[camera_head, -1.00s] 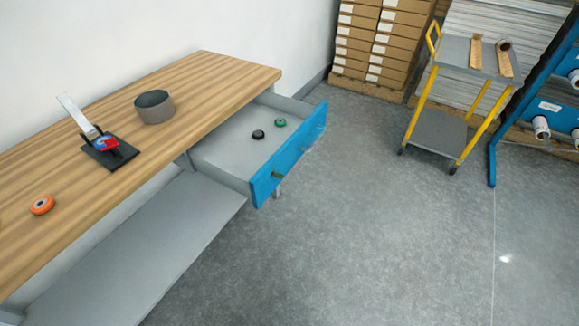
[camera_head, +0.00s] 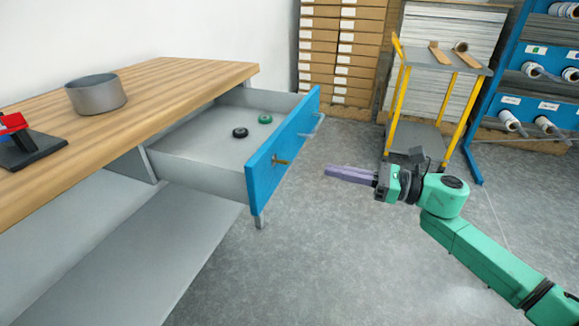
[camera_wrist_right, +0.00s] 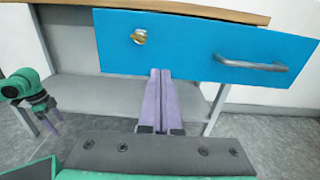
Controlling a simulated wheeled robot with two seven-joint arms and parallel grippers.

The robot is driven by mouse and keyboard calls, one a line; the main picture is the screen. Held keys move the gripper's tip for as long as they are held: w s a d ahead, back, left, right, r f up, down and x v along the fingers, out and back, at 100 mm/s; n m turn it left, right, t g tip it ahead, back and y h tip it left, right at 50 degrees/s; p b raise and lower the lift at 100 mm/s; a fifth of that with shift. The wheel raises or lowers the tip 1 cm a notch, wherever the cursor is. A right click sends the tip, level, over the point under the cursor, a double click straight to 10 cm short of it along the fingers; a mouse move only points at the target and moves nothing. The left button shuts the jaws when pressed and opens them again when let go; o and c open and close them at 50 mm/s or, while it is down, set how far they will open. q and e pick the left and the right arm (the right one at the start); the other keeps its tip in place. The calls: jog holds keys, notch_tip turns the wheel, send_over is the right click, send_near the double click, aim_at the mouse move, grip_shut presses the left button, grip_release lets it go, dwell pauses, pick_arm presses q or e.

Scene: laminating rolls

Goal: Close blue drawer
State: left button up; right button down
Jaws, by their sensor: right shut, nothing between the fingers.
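The blue drawer (camera_head: 266,172) stands pulled out from under the wooden table. Its blue front has a silver bar handle and a brass-coloured lock or key. My right gripper (camera_head: 328,171) is to the right of the drawer front, shut and empty, with its purple fingers pointing at it. In the right wrist view the blue front (camera_wrist_right: 190,50) fills the top, and the fingertips (camera_wrist_right: 160,73) overlap its lower edge between lock and handle. I cannot tell contact there; the head view shows a gap. My left gripper (camera_wrist_right: 50,118) shows small at the left of the wrist view.
A black roll (camera_head: 240,132) and a green roll (camera_head: 265,118) lie inside the drawer. A grey bowl (camera_head: 97,94) and a black-based device (camera_head: 30,150) stand on the table (camera_head: 150,95). A yellow-framed cart (camera_head: 440,62) stands behind my right arm. Floor before the drawer is clear.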

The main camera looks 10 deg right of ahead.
pick_arm(q)
jog(key=f+p, duration=0.1)
jog(key=f, duration=0.2)
jog(key=shift+w+a+f, duration=0.1)
jog(key=shift+a+f, duration=0.1)
pick_arm(e)
jog(key=x, duration=1)
jog(key=shift+w, duration=0.1)
